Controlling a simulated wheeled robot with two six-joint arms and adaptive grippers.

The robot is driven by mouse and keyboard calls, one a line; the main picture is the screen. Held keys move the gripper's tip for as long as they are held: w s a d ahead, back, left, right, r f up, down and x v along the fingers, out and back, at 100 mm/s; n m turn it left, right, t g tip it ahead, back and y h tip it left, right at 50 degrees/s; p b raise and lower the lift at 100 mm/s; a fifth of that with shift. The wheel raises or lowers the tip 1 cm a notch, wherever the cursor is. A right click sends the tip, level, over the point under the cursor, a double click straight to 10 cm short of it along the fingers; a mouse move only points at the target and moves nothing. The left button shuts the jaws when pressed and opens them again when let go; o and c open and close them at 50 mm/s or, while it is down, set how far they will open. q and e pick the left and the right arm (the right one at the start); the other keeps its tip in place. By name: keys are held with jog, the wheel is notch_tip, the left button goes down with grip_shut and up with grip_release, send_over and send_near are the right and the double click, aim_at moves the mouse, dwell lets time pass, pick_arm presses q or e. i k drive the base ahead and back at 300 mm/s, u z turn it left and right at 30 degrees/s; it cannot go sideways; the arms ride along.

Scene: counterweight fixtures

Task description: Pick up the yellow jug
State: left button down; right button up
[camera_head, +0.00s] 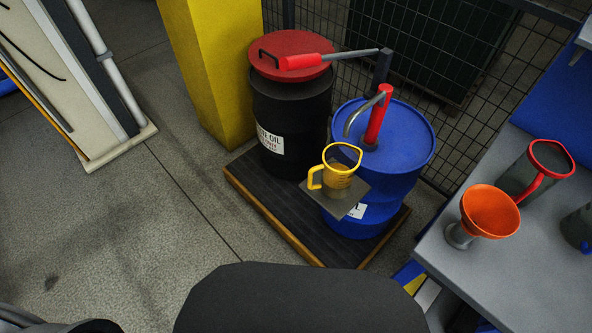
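The yellow jug (338,182) stands upright on a small grey square plate (349,206) in front of the blue drum (400,160). Its handle points left and its open top faces up. A red pump with a grey curved spout (353,121) is on the blue drum, and the spout end hangs above and behind the jug. I see no gripper fingers in this view. Dark rounded parts at the bottom left corner are cut off by the frame edge, so I cannot tell what they are.
A black drum with a red lid (290,115) stands beside the blue drum on a dark pallet (262,195). A grey table (530,270) at right holds an orange funnel (489,211) and a dark jug with a red handle (535,172). A yellow post (215,70) and mesh fence stand behind. Floor at left is clear.

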aim_at(342, 161)
jog(key=u, duration=0.1)
jog(key=i, duration=0.55)
jog(key=u, duration=0.3)
jog(key=k, duration=1.9)
jog(key=z, duration=1.15)
jog(key=i, duration=1)
jog(key=z, duration=0.05)
